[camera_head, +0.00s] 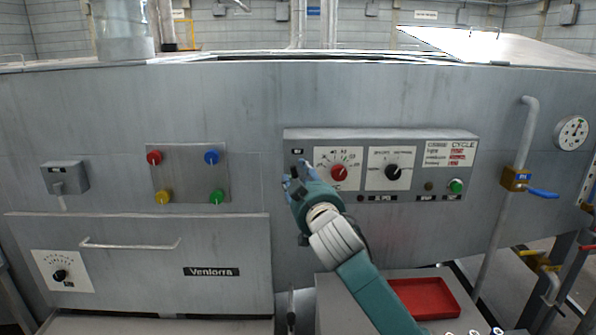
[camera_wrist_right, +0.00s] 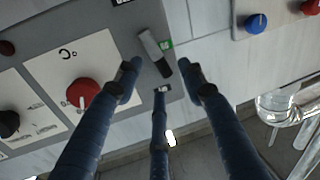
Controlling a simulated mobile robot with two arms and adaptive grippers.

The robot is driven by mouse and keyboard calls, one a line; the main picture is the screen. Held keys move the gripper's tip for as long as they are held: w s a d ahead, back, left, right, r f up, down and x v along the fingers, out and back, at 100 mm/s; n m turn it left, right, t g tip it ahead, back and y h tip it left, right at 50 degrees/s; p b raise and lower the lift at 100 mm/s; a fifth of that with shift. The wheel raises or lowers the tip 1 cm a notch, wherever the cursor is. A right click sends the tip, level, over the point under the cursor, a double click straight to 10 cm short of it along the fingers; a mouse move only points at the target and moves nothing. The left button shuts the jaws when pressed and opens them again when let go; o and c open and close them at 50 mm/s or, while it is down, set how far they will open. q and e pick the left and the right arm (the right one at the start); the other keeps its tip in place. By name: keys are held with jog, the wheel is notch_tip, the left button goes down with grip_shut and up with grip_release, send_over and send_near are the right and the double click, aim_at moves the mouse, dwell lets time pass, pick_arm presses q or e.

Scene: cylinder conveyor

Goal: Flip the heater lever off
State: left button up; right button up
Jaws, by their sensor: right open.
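A small grey lever (camera_wrist_right: 155,52) with a green mark beside it is on the end of the control panel (camera_head: 420,144). In the wrist view it lies just ahead of my right gripper (camera_wrist_right: 157,70), between the tips of its spread blue fingers. The fingers appear apart from it. In the head view my right gripper (camera_head: 295,180) is at the panel's left end and hides most of the lever there. I cannot read the lever's label. My left gripper is not in view.
The panel carries a red knob (camera_head: 339,173), a black knob (camera_head: 392,172) and a green button (camera_head: 456,186). A coloured button plate (camera_head: 188,174) and a grey switch box (camera_head: 65,177) are to the left. A red tray (camera_head: 424,298) sits below right.

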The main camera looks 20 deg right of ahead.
jog(key=shift+w, duration=1.05)
jog(key=shift+d, duration=0.1)
grip_shut()
jog(key=shift+s+d+f+m+b, duration=0.15)
jog(key=shift+f+m+b, duration=0.1)
jog(key=shift+m+b, duration=0.25)
jog(key=shift+d+r+m+t+b, duration=0.1)
jog(key=shift+d+m+t+b, duration=0.3)
jog(key=shift+m, duration=0.5)
jog(key=shift+a, duration=0.1)
